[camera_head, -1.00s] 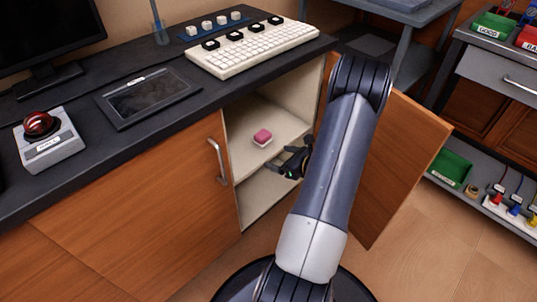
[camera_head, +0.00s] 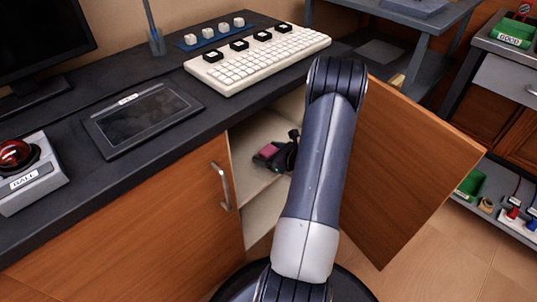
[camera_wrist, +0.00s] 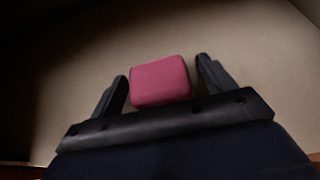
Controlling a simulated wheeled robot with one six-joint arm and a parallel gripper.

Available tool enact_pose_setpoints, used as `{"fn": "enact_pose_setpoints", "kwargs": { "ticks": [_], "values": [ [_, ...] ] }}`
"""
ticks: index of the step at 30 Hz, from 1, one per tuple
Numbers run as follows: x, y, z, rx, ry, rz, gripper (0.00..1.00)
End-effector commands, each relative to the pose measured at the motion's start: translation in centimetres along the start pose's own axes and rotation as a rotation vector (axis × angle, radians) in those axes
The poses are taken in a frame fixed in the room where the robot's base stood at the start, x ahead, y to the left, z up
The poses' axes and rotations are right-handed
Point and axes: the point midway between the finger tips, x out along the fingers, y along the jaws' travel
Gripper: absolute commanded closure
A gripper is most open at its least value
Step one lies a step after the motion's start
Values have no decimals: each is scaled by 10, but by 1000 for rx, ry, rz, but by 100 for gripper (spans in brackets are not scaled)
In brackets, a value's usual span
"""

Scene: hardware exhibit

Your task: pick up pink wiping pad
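The pink wiping pad (camera_head: 268,151) lies on the shelf inside the open cabinet. In the wrist view the pad (camera_wrist: 160,81) sits between my two fingers, with a visible gap on each side. My gripper (camera_head: 273,156) is inside the cabinet at the pad, and in the wrist view it (camera_wrist: 163,85) is open around it. The pad's lower edge is partly hidden behind the gripper's palm in the wrist view. My arm hides part of the cabinet opening in the head view.
The cabinet shelf (camera_head: 250,185) has walls close around my gripper. The open wooden door (camera_head: 405,165) stands to the right of my arm. The dark countertop (camera_head: 150,165) above carries a keyboard (camera_head: 260,62), a tablet (camera_head: 140,118) and a ball device (camera_head: 28,170).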

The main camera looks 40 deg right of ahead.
Motion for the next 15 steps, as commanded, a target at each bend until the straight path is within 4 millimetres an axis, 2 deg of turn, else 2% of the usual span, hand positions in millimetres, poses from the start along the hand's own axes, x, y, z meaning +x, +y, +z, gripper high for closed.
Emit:
{"fn": "enact_pose_setpoints", "kwargs": {
  "ticks": [2,15],
  "values": [
    [0,0,0,0,0,0,29],
    [0,0,0,0,0,0,65]
  ]
}}
